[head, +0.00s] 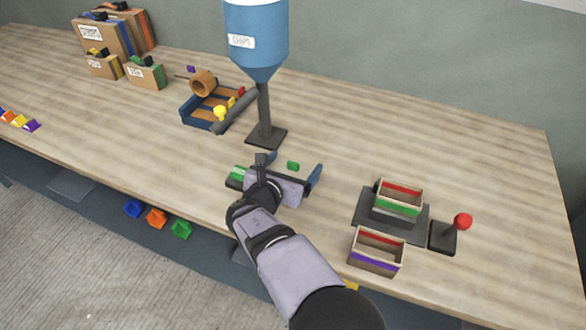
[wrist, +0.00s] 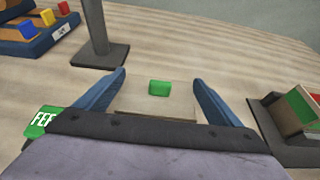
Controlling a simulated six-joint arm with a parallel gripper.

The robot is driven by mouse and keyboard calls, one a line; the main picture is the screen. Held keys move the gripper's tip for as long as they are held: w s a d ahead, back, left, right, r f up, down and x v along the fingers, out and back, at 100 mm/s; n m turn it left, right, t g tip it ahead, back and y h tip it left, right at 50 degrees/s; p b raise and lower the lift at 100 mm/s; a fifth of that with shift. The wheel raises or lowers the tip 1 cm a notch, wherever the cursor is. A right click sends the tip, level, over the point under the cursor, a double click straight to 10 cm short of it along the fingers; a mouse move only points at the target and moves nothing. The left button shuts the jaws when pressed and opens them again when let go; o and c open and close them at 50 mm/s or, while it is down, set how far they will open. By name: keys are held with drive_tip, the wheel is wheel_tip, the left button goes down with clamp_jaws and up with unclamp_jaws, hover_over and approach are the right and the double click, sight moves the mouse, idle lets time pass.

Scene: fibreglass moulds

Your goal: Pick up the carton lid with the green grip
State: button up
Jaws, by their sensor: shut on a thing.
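The carton lid (wrist: 155,108) is a flat, light wood-coloured plate in the wrist view. Its small green grip (wrist: 159,88) stands on top of it. My gripper (wrist: 160,78) has its two blue fingers on either side of the lid, shut on it. In the head view the green grip (head: 292,165) shows between the fingers of my gripper (head: 293,167). There the lid's plate is hard to tell from the wooden table, and I cannot tell whether it touches the table.
A green block marked FEE (wrist: 45,121) lies just left of my gripper. The blue CHIPS hopper (head: 256,40) stands behind on a dark base (head: 266,138). To the right are a striped open carton (head: 377,265), another on a dark plate (head: 362,206), and a red-knobbed lever (head: 462,222).

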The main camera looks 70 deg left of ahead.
sight(293, 162)
wheel_tip(293, 162, up, 8)
drive_tip(key=shift+r, duration=0.25)
drive_tip(key=shift+w+f+b, duration=0.15)
drive_tip(key=shift+w+b, duration=0.15)
drive_tip(key=shift+w, duration=0.05)
drive_tip(key=w, duration=0.1)
drive_tip(key=w+b, duration=0.1)
drive_tip(key=w, duration=0.1)
drive_tip(key=shift+d+m+t, duration=0.3)
drive_tip(key=w+d+r+m+t+h+b, duration=0.1)
drive_tip(key=w+d+r+m+h+b, duration=0.1)
drive_tip(key=w+d+r+b, duration=0.55)
drive_tip(key=w+d+r+m+t+h+b, duration=0.15)
drive_tip(key=w+d+r, duration=0.35)
drive_tip(key=w+d, duration=0.6)
drive_tip(key=s+f+n+g+y, duration=0.3)
drive_tip(key=s+f+n, duration=0.1)
drive_tip(key=f, duration=0.5)
drive_tip(key=shift+s+d+f+b, duration=0.2)
drive_tip(key=shift+s+b, duration=0.05)
drive_tip(key=shift+b, duration=0.1)
drive_tip(key=shift+f+y, duration=0.1)
drive_tip(key=shift+y, duration=0.15)
